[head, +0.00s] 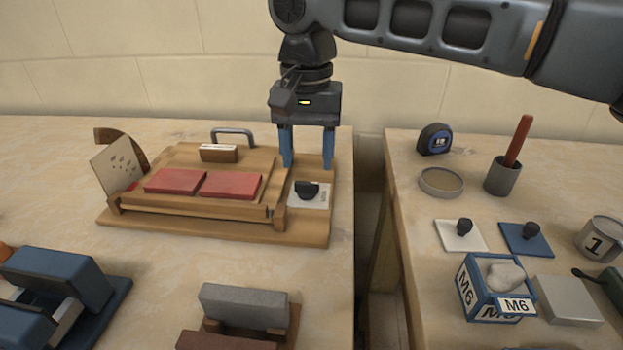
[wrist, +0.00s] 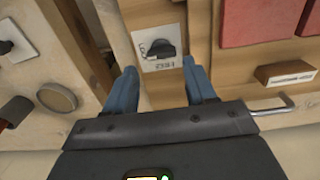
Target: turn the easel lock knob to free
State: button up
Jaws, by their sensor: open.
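The easel (head: 290,235) is a wooden board on a base, lying low on the left bench, with two red blocks (head: 232,185) on it. Its lock knob (head: 306,190) is black and sits on a white label plate (head: 322,203) at the base's right side. I cannot tell which mark the knob points to. My gripper (head: 308,166) points down with blue fingers apart and empty, above and slightly behind the knob. It also shows in the wrist view (wrist: 159,68).
A metal handle (head: 233,136) and a small labelled wooden block (head: 219,153) are at the easel's back. A gap (head: 372,225) separates the benches. The right bench holds a tape measure (head: 434,139), a cup (head: 502,177) and two more black knobs on white (head: 446,242) and blue (head: 520,246) plates.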

aim_at(307, 183)
jog(key=shift+a+f, duration=0.1)
jog(key=shift+f, duration=2.3)
jog(key=c, duration=0.8)
